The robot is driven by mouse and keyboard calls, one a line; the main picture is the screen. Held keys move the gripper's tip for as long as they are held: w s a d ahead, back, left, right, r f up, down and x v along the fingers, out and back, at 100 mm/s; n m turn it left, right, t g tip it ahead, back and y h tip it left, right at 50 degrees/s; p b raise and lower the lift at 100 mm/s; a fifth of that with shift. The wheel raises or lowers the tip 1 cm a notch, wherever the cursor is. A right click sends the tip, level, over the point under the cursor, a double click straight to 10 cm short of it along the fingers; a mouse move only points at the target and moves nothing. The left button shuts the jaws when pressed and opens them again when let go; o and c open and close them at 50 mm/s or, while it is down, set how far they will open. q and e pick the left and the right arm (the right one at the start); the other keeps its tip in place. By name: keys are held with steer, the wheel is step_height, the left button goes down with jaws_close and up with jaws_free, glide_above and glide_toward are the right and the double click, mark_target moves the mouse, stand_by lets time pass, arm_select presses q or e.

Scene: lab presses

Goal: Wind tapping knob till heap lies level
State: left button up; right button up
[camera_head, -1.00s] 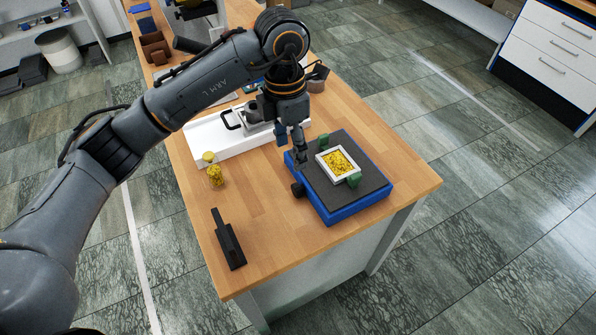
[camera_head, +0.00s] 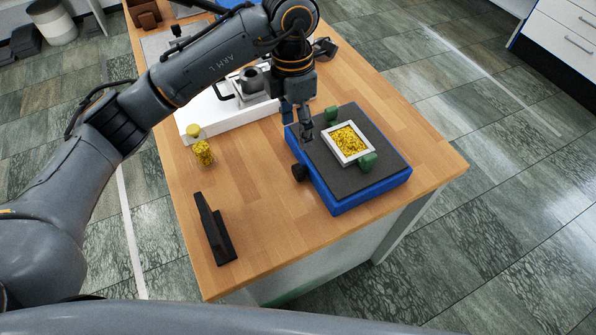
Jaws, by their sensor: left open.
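The blue tapping unit (camera_head: 381,193) with a dark grey top sits near the table's front right corner. A small black knob (camera_head: 299,171) sticks out of its left side. A white rectangular tray (camera_head: 369,152) lies on top between two green clamps (camera_head: 332,113). The yellow granular heap (camera_head: 347,139) spreads over most of the tray's floor; how level it is cannot be told. My left gripper (camera_head: 298,125) points down, open, over the unit's back left edge, apart from the knob and above and behind it. My right gripper is not in view.
A black stand (camera_head: 214,228) is at the front left. A white-based press (camera_head: 217,118) is behind the jar. The wood between stand and unit is clear.

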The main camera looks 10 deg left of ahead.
mark_target(299, 170)
arm_select(q)
steer(key=f+p, duration=0.1)
steer(key=f, duration=0.2)
steer(key=shift+s+f, duration=0.2)
steer(key=f, duration=0.3)
steer(key=f+p, duration=0.1)
steer(key=f, duration=0.2)
steer(key=f+p, duration=0.1)
steer(key=f, duration=0.2)
steer(key=shift+s+d, duration=0.25)
steer(key=shift+f, duration=0.6)
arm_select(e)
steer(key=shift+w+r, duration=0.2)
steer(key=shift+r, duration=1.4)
arm_select(q)
steer(key=c, duration=1.2)
steer(key=shift+o, duration=0.2)
steer(key=t+y+b, duration=0.1)
steer(key=b, duration=0.1)
steer(key=t+b, duration=0.1)
steer(key=shift+s+d+f+t+y+b, duration=0.15)
steer(key=shift+f+t+y+b, duration=0.1)
steer(key=shift+t+y+b, duration=0.15)
steer(key=shift+r+t+y+b, duration=0.2)
steer(key=shift+t+y+b, duration=0.1)
steer(key=shift+t+b, duration=0.15)
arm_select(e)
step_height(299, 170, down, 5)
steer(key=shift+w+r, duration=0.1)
